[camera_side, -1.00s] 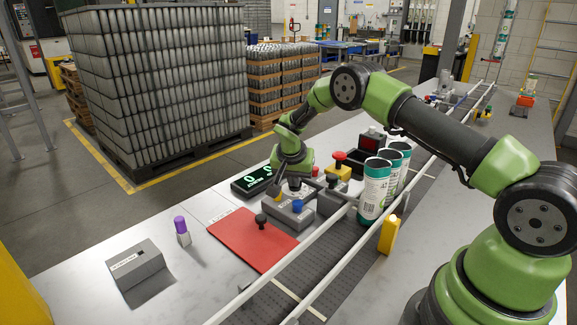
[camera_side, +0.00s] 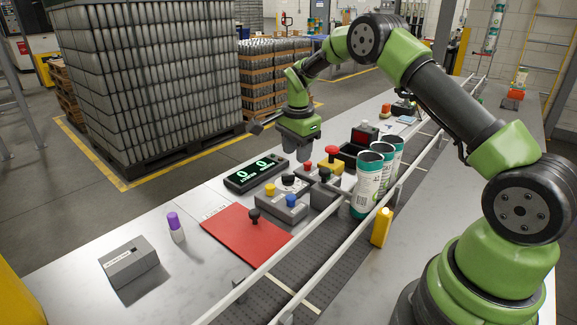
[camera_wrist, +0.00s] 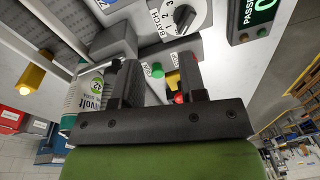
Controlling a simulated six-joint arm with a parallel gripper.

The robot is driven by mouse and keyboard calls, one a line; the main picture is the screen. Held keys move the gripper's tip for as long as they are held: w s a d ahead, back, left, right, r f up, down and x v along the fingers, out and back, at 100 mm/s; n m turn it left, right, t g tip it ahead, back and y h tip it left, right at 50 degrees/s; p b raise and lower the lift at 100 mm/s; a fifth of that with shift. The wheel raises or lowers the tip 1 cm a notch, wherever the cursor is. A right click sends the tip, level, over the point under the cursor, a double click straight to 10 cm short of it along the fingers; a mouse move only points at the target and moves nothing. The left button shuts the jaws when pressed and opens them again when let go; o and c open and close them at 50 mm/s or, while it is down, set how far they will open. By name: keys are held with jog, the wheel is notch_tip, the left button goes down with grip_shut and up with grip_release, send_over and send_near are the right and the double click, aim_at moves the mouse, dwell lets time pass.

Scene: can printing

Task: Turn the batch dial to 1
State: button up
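The batch dial is a black knob on a white face marked BATCH with numbers in the wrist view (camera_wrist: 185,18).
A black display (camera_side: 257,173) with green zeros stands behind the dial box. A red mat (camera_side: 245,240) with a black-handled stamp lies in front. A red mushroom button (camera_side: 331,151) and several printed cans (camera_side: 366,188) stand to the right, beside the conveyor rails.

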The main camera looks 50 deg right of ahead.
aim_at(291, 174)
jog(key=w+d+m+t+y, duration=0.1)
jog(key=d+m+t+y, duration=0.1)
jog(key=d+m+y, duration=0.3)
jog(key=shift+m+h, duration=0.4)
jog(key=shift+m, duration=0.3)
jog(key=x, duration=0.9)
jog(key=shift+w+d+f, duration=0.15)
jog(key=shift+w+f, duration=0.1)
grip_shut()
